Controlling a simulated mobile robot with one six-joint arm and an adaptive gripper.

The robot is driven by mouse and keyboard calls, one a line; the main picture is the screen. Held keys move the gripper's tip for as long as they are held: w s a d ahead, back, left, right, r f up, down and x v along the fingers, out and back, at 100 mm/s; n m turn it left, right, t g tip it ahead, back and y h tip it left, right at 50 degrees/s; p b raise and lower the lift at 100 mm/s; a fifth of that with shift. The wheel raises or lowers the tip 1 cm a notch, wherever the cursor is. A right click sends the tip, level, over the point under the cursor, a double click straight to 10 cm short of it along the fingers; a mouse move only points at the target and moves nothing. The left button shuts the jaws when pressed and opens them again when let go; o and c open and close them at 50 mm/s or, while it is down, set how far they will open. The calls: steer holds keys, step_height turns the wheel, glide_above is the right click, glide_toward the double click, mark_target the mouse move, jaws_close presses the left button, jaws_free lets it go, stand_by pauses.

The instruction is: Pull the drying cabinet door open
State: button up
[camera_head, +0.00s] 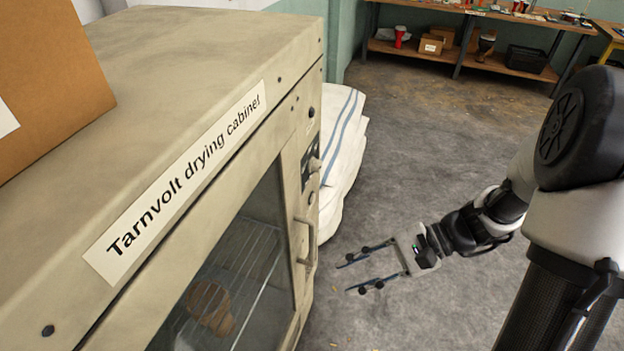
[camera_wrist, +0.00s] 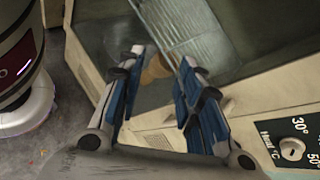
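The beige drying cabinet (camera_head: 190,60) fills the left of the head view, with its name label on the front top edge. Its glass door (camera_head: 235,265) looks shut. The upright door handle (camera_head: 311,245) is on the door's right side, below the control panel. My gripper (camera_head: 346,278) is open and empty, to the right of the handle and apart from it, its fingers pointing towards the cabinet. In the wrist view both fingers (camera_wrist: 163,65) are spread before the cabinet front, with the temperature dial (camera_wrist: 291,149) at lower right. I cannot clearly make out the handle there.
A brown goblet drum (camera_head: 212,305) shows on a wire rack behind the glass. A cardboard box (camera_head: 50,75) stands on the cabinet. White sacks (camera_head: 343,150) lie beyond it.

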steer(key=w+d+f+m+t+y+p, duration=0.1)
steer(key=w+d+f+m+t+y, duration=0.25)
steer(key=f+m+t, duration=0.2)
steer(key=m+t+p, duration=0.1)
steer(key=m+t, duration=0.4)
steer(key=m, duration=0.3)
glide_toward(312, 243)
steer(key=shift+n, duration=0.25)
steer(key=b+x, duration=0.1)
steer(key=x, duration=0.6)
steer(key=f+b+x, duration=0.1)
steer(key=x, duration=0.2)
steer(key=shift+w+b, duration=0.3)
steer(key=shift+w, duration=0.1)
steer(key=shift+c, duration=0.4)
steer(key=shift+f, duration=0.1)
jaws_close()
